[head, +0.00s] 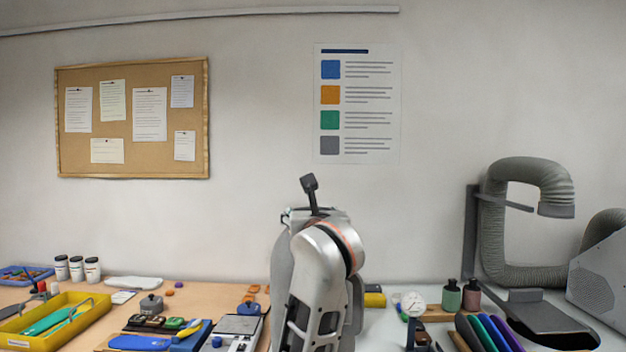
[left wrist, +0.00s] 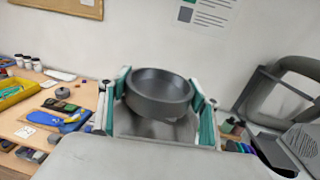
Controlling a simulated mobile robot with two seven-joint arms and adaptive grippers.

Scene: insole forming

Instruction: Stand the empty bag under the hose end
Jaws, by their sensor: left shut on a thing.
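A grey ribbed hose (head: 495,225) loops up at the right in the head view, and its dark end (head: 557,210) opens downward. My left gripper (left wrist: 159,98) shows in the left wrist view with its teal pads shut on a dark grey round collar (left wrist: 158,104). I take this to be the top of the empty bag; a smooth grey surface shows under it. The collar's rim is open and faces up. In the head view my forearm hides the gripper and bag. The hose also shows at the right in the left wrist view (left wrist: 285,82). My right gripper is not in view.
A dark flat plate (head: 540,318) lies below the hose end, beside a grey vented machine (head: 603,275). Two small bottles (head: 451,297), a dial gauge (head: 413,304) and coloured sheets (head: 490,333) crowd the bench left of it. A yellow tray (head: 88,325) stands far left.

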